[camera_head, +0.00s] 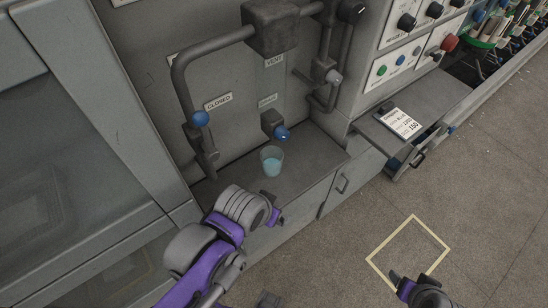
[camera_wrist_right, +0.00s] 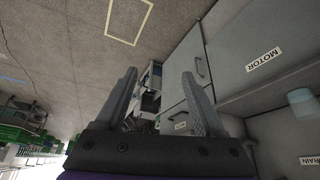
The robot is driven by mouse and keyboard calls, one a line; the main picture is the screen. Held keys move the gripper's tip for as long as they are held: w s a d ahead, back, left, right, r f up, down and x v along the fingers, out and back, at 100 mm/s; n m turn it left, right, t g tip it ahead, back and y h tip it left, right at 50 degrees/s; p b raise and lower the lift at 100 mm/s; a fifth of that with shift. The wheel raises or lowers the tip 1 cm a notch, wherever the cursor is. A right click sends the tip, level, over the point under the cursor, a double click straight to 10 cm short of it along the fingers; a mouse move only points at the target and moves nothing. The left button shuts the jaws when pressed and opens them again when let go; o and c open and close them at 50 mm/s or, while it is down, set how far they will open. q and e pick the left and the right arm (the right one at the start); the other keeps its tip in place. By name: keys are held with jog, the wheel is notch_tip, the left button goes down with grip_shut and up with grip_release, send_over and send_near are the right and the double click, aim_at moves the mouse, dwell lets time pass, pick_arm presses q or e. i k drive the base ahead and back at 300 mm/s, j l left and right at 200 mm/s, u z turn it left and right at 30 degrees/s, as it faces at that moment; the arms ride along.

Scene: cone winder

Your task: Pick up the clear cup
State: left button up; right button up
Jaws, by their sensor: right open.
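The clear cup (camera_head: 272,160) stands upright on a grey ledge (camera_head: 314,168) under a blue-tipped tap, with pale blue liquid visible in it. It also shows at the right edge of the right wrist view (camera_wrist_right: 302,104), outside the jaws. My left gripper (camera_head: 273,213) is in front of the ledge, below the cup in the head view and apart from it; its jaw opening is unclear. My right gripper (camera_head: 411,279) is low at the bottom right, far from the cup. Its two fingers are spread with nothing between them in the right wrist view (camera_wrist_right: 160,92).
The blue-tipped tap (camera_head: 275,127) hangs just above the cup. A bent pipe (camera_head: 178,80) with a blue knob is at its left. A yellow floor square (camera_head: 432,232) lies on clear floor.

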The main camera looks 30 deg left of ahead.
aim_at(272, 156)
jog(key=k+l+u, duration=0.15)
jog(key=u, duration=0.2)
jog(key=k+u, duration=0.2)
jog(key=u, duration=0.15)
jog(key=k+l+u, duration=0.1)
jog(key=u, duration=0.25)
jog(key=i+j, duration=0.1)
jog(key=i, duration=0.3)
